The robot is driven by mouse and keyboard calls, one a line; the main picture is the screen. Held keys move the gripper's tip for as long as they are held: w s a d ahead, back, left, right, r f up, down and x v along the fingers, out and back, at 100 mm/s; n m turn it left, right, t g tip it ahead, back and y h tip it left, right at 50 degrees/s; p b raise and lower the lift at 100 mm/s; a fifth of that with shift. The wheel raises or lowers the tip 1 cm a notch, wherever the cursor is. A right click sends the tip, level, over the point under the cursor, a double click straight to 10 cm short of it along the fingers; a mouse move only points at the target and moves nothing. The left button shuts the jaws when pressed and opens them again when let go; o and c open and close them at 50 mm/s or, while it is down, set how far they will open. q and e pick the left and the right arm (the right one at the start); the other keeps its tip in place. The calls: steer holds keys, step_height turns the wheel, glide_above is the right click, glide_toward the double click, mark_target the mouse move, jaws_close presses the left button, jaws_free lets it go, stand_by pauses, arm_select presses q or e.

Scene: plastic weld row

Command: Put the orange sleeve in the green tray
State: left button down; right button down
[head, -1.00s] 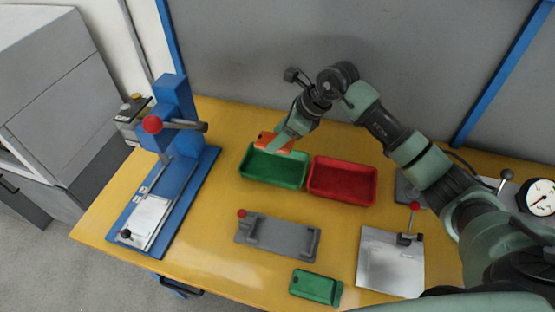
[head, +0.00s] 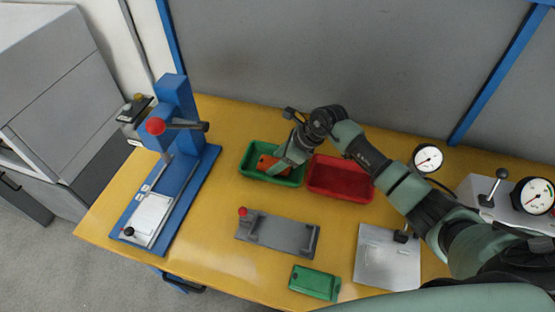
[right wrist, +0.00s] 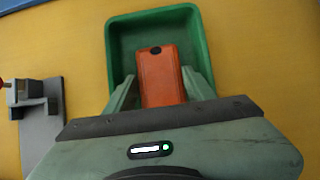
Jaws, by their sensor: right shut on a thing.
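The orange sleeve (head: 270,165) is within the outline of the green tray (head: 249,173) in the head view. My right gripper (head: 280,169) is shut on it. In the right wrist view the orange sleeve (right wrist: 160,78) lies between the two fingers of my right gripper (right wrist: 161,92), and the green tray (right wrist: 120,40) surrounds it on the far side and the sides. I cannot tell whether the sleeve touches the tray floor. My left gripper is not in view.
A red tray (head: 340,178) stands just right of the green one. A grey fixture (head: 280,234), a green part (head: 315,282) and a metal plate (head: 387,262) lie nearer the front. A blue press (head: 178,160) stands at left. Bare yellow table (head: 215,245) lies between.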

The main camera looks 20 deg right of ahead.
steer(key=c, duration=0.6)
jaws_free()
steer(key=shift+o, duration=0.2)
steer(key=b+v, duration=0.2)
steer(key=v, duration=1)
steer(key=shift+b, duration=0.35)
